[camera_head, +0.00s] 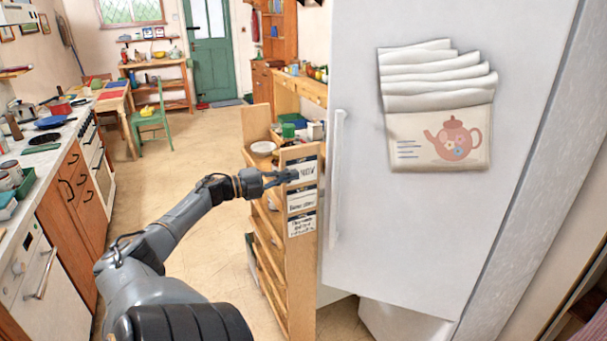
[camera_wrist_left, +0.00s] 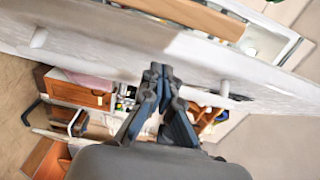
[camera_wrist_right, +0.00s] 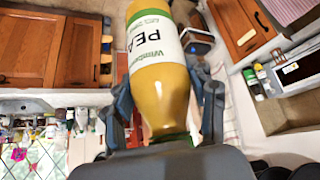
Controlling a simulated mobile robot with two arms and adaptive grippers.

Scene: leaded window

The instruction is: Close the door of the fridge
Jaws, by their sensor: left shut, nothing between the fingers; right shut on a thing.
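The white fridge door (camera_head: 440,220) fills the right of the head view, with a long vertical handle (camera_head: 338,180) on its left edge. Its bottom edge stands out from a white lower part (camera_head: 400,320), so it looks ajar; how far I cannot tell. My left gripper (camera_head: 290,175) is shut and empty, left of the handle. In the left wrist view its fingertips (camera_wrist_left: 160,72) are close to a pale slab (camera_wrist_left: 110,55), likely the door; contact is unclear. My right gripper (camera_wrist_right: 165,110), outside the head view, is shut on a yellow bottle (camera_wrist_right: 158,85) labelled "PEA".
Tea towels and a teapot picture (camera_head: 440,135) are on the door's face. A wooden shelf unit (camera_head: 295,265) with labels stands behind my left gripper. A counter (camera_head: 45,160) with ovens runs along the left. The tiled floor (camera_head: 190,150) between is mostly clear.

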